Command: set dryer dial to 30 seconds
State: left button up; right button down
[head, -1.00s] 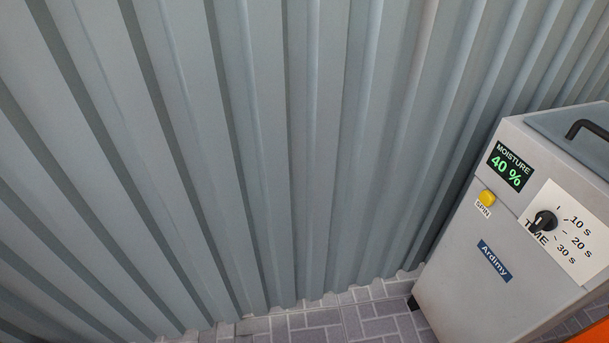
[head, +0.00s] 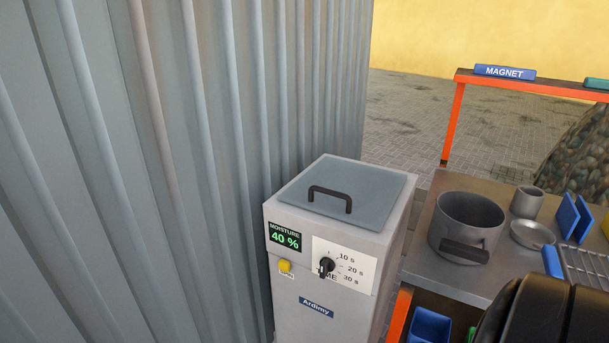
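The dryer (head: 340,225) is a grey box in the lower middle of the head view, with a lid and a black handle on top. Its black time dial (head: 326,267) sits on a white plate (head: 358,255) marked 10 s, 20 s and 30 s. The dial's pointer seems to be away from these three marks, but it is too small to be sure. A green display (head: 285,238) reads moisture 40 %. A yellow spin button (head: 284,266) is below it. Neither gripper is in view.
A corrugated metal wall (head: 190,150) stands left of and behind the dryer. To the right, an orange-framed bench (head: 425,262) holds a pot (head: 468,222), a cup (head: 526,201), a bowl (head: 532,234) and a blue rack (head: 574,217).

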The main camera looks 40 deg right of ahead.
aim_at(327, 265)
jog(key=z, duration=1.75)
